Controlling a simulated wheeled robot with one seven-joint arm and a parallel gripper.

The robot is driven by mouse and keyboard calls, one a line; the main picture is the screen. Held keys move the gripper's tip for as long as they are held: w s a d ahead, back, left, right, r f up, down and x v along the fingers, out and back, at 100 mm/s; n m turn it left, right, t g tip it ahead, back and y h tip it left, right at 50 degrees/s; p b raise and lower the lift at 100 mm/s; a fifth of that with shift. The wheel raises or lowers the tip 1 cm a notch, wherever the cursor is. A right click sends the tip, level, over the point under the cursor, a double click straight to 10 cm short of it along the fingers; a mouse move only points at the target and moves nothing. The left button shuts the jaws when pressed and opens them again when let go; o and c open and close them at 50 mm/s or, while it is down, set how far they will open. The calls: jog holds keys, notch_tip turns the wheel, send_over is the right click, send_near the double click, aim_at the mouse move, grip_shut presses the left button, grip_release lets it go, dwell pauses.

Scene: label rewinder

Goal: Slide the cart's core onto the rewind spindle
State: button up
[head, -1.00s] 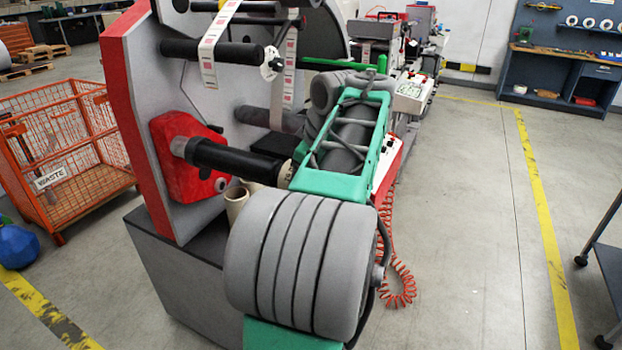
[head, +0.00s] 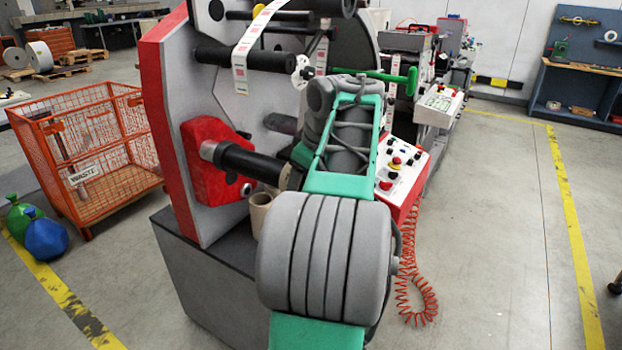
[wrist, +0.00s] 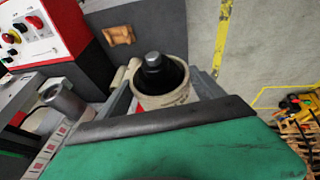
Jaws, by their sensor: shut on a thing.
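The rewind spindle (head: 248,163) is a black shaft sticking out from a grey collar on the red block of the machine. My gripper (wrist: 165,92) is shut on a pale cardboard core (wrist: 172,99), seen between its dark fingers in the wrist view. Inside the core's opening I see a black shaft with a grey nose (wrist: 153,62), so the core appears to be around the spindle's end. How far along it sits I cannot tell. In the head view my arm hides most of the core and the gripper fingers.
Another pale core (head: 260,208) stands on the dark base below the spindle. A control panel (head: 397,165) with buttons and a coiled red hose (head: 412,290) are right of my arm. An orange waste cage (head: 85,160) stands left. Open floor lies to the right.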

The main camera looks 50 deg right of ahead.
aim_at(242, 152)
jog(key=shift+w+a+p, duration=0.15)
jog(key=shift+w+p, duration=0.1)
jog(key=shift+w, duration=1.5)
jog(key=shift+w+a+p, duration=0.2)
jog(key=shift+w+p, duration=0.1)
jog(key=shift+w, duration=1.5)
jog(key=shift+w+a+p, duration=0.15)
jog(key=shift+w+p, duration=0.1)
jog(key=shift+w, duration=1.5)
jog(key=shift+w+a+p, duration=0.2)
jog(key=shift+w+p, duration=0.85)
jog(key=shift+w, duration=1.2)
jog(key=shift+w+a+p, duration=0.2)
jog(key=shift+w+p, duration=0.8)
jog(key=shift+w, duration=1.2)
jog(key=o, duration=1.4)
jog(key=shift+a+r+p, duration=0.25)
jog(key=shift+r+p, duration=0.6)
jog(key=shift+r, duration=0.3)
jog(key=shift+a+r+p, duration=0.25)
jog(key=shift+r+p, duration=0.65)
jog(key=shift+r, duration=0.2)
jog(key=shift+a+r+p, duration=0.25)
jog(key=shift+r+p, duration=0.6)
jog(key=shift+r, duration=0.3)
